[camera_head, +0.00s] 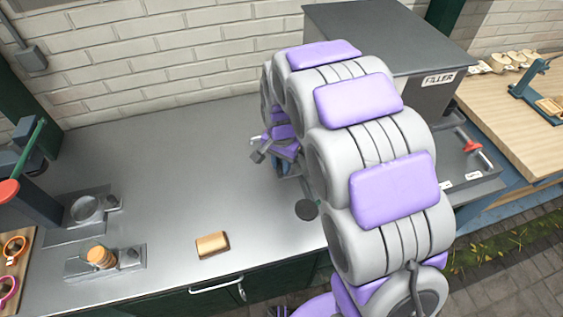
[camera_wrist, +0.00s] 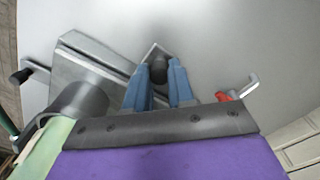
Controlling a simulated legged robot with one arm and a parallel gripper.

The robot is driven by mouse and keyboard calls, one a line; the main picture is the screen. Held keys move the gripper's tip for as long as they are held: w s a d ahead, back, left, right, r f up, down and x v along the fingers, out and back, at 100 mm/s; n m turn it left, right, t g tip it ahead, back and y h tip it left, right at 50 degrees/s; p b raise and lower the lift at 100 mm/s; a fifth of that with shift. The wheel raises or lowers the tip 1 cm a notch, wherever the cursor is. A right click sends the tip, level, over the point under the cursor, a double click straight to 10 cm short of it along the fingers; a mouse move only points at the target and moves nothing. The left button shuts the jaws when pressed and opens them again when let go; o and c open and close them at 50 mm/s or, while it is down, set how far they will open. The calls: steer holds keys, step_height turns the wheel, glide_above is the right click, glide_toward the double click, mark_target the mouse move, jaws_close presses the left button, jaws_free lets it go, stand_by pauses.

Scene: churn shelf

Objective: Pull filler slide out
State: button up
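The filler (camera_head: 425,95) is a grey box with a "FILLER" label, at the back right in the head view. My arm hides part of its front and the counter before it. In the wrist view, the blue fingers of my gripper (camera_wrist: 159,75) stand apart, with a dark rounded knob (camera_wrist: 158,70) between their tips. The knob sits at a pointed grey metal piece (camera_wrist: 152,54), which may be the filler slide. Whether the fingers touch the knob is unclear. In the head view my gripper (camera_head: 278,150) is partly hidden behind my arm, above the counter.
The grey counter (camera_head: 180,180) has free room at its middle left. A small tan block (camera_head: 212,244) lies near its front edge. Metal fixtures (camera_head: 88,208) stand at the left. A red handle (camera_head: 472,145) is beside the filler. A brick wall (camera_head: 160,60) runs behind.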

jaws_close()
steer(key=s+a+p, duration=0.3)
steer(key=a+p, duration=0.1)
steer(key=a, duration=0.9)
steer(key=shift+s+a, duration=0.15)
steer(key=shift+s, duration=0.15)
steer(key=shift+d+r, duration=0.1)
steer(key=shift+d, duration=0.1)
steer(key=shift+o, duration=1.2)
jaws_free()
steer(key=o, duration=0.4)
steer(key=shift+a, duration=0.15)
steer(key=shift+c, duration=0.2)
